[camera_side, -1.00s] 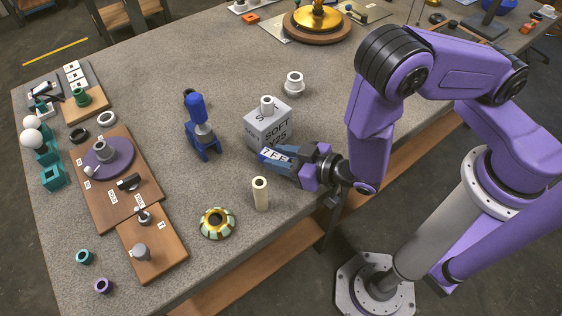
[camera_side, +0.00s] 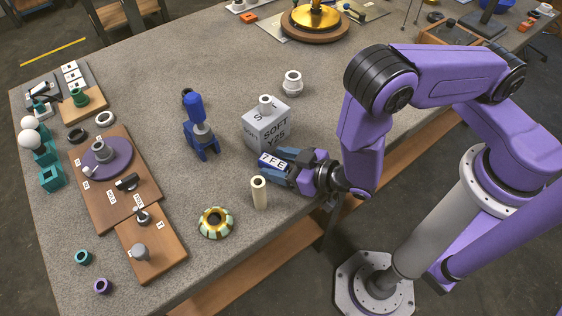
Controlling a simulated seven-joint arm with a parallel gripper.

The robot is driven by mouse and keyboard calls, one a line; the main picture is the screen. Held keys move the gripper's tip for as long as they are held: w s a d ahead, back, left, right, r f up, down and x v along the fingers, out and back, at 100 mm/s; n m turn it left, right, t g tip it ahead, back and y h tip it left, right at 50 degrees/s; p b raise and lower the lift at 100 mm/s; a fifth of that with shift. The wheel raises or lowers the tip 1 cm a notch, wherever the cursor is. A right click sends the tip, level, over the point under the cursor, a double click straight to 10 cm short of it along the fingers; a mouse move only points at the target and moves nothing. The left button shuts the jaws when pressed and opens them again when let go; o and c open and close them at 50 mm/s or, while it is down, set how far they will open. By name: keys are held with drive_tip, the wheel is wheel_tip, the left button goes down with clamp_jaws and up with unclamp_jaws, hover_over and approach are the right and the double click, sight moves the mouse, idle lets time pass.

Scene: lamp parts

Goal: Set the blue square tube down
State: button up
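The blue square tube (camera_side: 272,161), with a white label reading 7FE, is at the fingertips of my gripper (camera_side: 277,166), near the table's front edge. One finger lies along its far side and one along its near side. The view is too small to show whether the fingers press on it or stand slightly apart. The tube lies on its side and looks at or very close to the table top (camera_side: 240,185). Its underside and the end towards my gripper are hidden.
A grey box (camera_side: 266,130) stands just behind the tube. A cream upright tube (camera_side: 259,192) stands just in front of it, and a round tiled ring (camera_side: 215,223) lies further front-left. A blue lamp-like stand (camera_side: 200,135) is to the left. Wooden boards with parts fill the far left.

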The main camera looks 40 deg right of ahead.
drive_tip(key=shift+s+r, duration=0.15)
drive_tip(key=shift+r, duration=0.05)
drive_tip(key=v, duration=1.1)
drive_tip(key=shift+s+d, duration=0.2)
drive_tip(key=shift+s, duration=0.1)
drive_tip(key=s+a+r+n+g+h, duration=0.15)
drive_tip(key=s+r+g, duration=0.35)
drive_tip(key=s+g, duration=0.55)
drive_tip(key=w+d+r+n+g, duration=0.1)
drive_tip(key=d+r+n+g, duration=0.2)
drive_tip(key=d+r, duration=0.3)
drive_tip(key=shift+n+h, duration=0.35)
drive_tip(key=shift+n, duration=0.2)
drive_tip(key=d+r+n+h, duration=0.1)
drive_tip(key=d+r, duration=0.1)
drive_tip(key=d, duration=0.2)
drive_tip(key=w+d+r+h, duration=0.1)
drive_tip(key=d, duration=0.3)
drive_tip(key=d+r+n+t, duration=0.1)
drive_tip(key=d+r, duration=0.1)
drive_tip(key=d, duration=0.2)
drive_tip(key=shift+w+d+r+n+h, duration=0.15)
drive_tip(key=shift+w+r+n+h, duration=0.15)
drive_tip(key=shift+w+r+h, duration=0.1)
